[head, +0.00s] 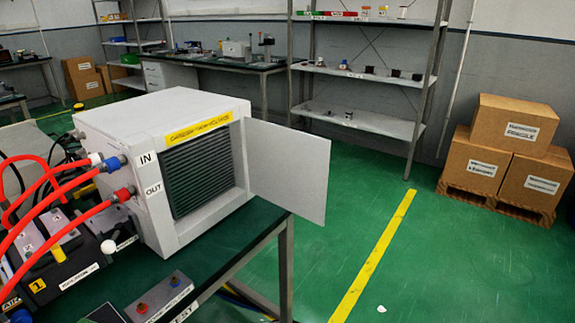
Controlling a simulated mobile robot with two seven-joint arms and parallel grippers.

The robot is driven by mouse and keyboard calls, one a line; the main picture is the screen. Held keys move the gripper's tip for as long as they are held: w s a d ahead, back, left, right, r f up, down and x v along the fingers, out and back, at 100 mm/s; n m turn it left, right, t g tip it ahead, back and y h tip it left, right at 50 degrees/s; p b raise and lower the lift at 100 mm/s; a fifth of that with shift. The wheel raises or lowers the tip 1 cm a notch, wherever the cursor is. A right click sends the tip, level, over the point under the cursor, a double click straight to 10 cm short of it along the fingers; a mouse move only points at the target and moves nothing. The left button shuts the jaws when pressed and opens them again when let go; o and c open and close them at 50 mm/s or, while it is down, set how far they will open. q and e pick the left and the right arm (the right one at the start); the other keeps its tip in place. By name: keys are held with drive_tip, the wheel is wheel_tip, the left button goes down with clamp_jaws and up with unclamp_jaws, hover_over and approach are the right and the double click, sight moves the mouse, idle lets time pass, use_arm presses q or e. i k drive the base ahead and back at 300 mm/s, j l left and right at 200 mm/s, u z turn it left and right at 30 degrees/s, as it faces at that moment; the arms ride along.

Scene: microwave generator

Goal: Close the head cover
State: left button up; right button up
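The white box-shaped generator head (130,115) stands on the dark green table at the left in the head view. Its cover (288,168), a flat white panel, is hinged at the right side of the front opening. It stands open, swung out to the right past the table edge. Behind the opening a dark ribbed grille (197,170) shows, under a yellow warning label (198,129). Neither of my grippers is in view.
Red hoses (60,208) run into the box's IN and OUT ports. A small box with red and blue buttons (160,297) sits near the table's (245,245) front edge. Cartons (513,125) on pallets stand at the right, shelves (365,75) at the back.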

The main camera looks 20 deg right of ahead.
sight(289, 168)
drive_tip(key=i+l+u, duration=0.15)
drive_tip(key=l+u, duration=0.25)
drive_tip(key=l, duration=0.45)
drive_tip(key=l+u, duration=0.35)
drive_tip(key=l, duration=0.55)
drive_tip(key=i+l+u, duration=0.1)
drive_tip(key=l+u, duration=0.3)
drive_tip(key=l, duration=0.45)
drive_tip(key=i+l+u, duration=0.15)
drive_tip(key=l, duration=0.3)
drive_tip(key=l+u, duration=0.15)
drive_tip(key=l, duration=0.25)
drive_tip(key=i, duration=0.05)
